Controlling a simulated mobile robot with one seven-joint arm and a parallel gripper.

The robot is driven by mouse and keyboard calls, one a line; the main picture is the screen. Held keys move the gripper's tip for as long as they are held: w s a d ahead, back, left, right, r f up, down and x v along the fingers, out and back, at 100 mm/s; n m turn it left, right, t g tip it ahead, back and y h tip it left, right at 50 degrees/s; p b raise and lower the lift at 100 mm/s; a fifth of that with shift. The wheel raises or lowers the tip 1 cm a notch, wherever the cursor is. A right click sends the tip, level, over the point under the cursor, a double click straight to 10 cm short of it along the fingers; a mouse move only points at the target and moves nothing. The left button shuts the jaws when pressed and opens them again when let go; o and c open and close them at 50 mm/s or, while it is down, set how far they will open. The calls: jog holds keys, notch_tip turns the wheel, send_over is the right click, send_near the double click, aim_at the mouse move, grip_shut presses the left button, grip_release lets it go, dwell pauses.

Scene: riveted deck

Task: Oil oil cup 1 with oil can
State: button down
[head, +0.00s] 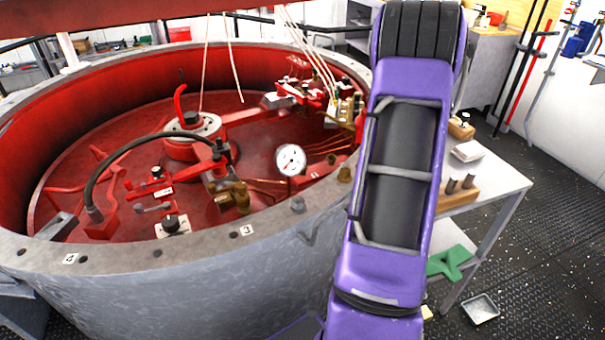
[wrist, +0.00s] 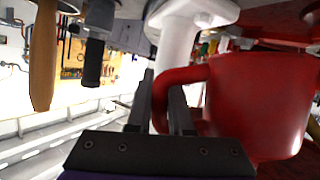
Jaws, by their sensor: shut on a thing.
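A red can with a curved red handle (wrist: 260,105), which looks like the oil can, fills the right of the wrist view. My gripper (wrist: 165,95) is shut on its handle; the two dark fingers stand on either side of it. In the head view my purple arm hides the gripper and the can. Oil cup 1 cannot be told for sure. Small brass and grey fittings sit on the round housing's rim, such as a brass one (head: 345,173) and a grey one (head: 297,204). Rim labels 3 (head: 247,230) and 4 (head: 70,259) are readable.
The big round housing (head: 200,290) holds red machinery, a hose and a white gauge (head: 290,160). A bench (head: 510,178) with wooden blocks is at right, a metal tray (head: 480,309) on the floor. A white post (wrist: 180,50) and wooden handle (wrist: 43,60) are near the gripper.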

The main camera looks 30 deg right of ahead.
jog(key=shift+r, duration=0.15)
jog(key=shift+w+a+r+n+h+b, duration=0.25)
jog(key=shift+a+n+h+b, duration=0.2)
jog(key=shift+b, duration=0.35)
dwell(1.6)
jog(key=shift+w+a+r+n+h+b, duration=0.15)
jog(key=shift+w+a+n+h+b, duration=0.3)
jog(key=shift+a+n, duration=0.2)
dwell(2.3)
jog(key=shift+w+a+f+n+b, duration=0.2)
jog(key=shift+a+f+n+b, duration=0.15)
jog(key=shift+a, duration=0.1)
dwell(1.9)
